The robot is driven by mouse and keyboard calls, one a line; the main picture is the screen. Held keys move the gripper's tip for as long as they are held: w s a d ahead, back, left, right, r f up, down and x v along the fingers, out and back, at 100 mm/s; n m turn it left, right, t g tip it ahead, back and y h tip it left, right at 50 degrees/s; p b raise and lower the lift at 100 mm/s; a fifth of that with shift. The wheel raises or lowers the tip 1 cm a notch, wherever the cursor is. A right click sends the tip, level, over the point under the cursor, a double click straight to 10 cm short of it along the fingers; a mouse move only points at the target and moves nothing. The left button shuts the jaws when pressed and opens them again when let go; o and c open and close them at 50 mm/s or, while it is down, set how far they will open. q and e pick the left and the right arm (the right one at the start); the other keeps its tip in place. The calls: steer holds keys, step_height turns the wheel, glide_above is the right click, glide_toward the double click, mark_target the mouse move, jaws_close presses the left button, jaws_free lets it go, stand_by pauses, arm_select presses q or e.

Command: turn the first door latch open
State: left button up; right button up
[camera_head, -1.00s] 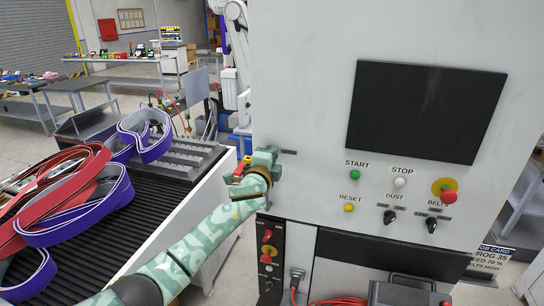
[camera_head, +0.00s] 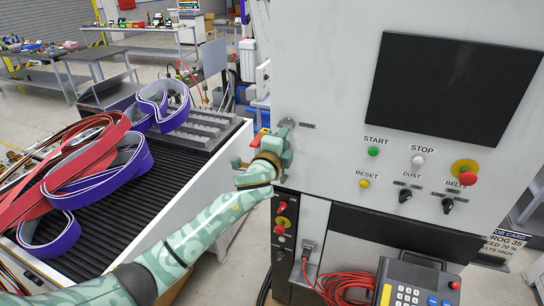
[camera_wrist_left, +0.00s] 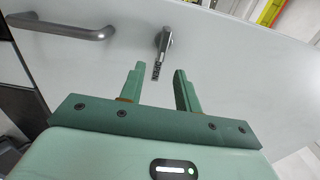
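The door latch (camera_wrist_left: 163,42) is a small grey metal lever on the pale cabinet face in the left wrist view. The latch shows beyond the fingertips, roughly in line with the gap. In the head view my left gripper (camera_head: 286,136) is close to the cabinet's left edge and hides most of the latch area; contact cannot be told. My right gripper is not in view.
A metal bar handle (camera_wrist_left: 65,28) is beside the latch in the wrist view. The cabinet front has a dark screen (camera_head: 428,90) and several buttons. A blue pendant (camera_head: 412,284) and red cable (camera_head: 345,284) sit below. A belt conveyor (camera_head: 150,175) with abrasive belts lies left.

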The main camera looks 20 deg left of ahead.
arm_select(q)
steer(key=s, duration=1)
steer(key=shift+s+a+b, duration=0.2)
steer(key=shift+b, duration=0.2)
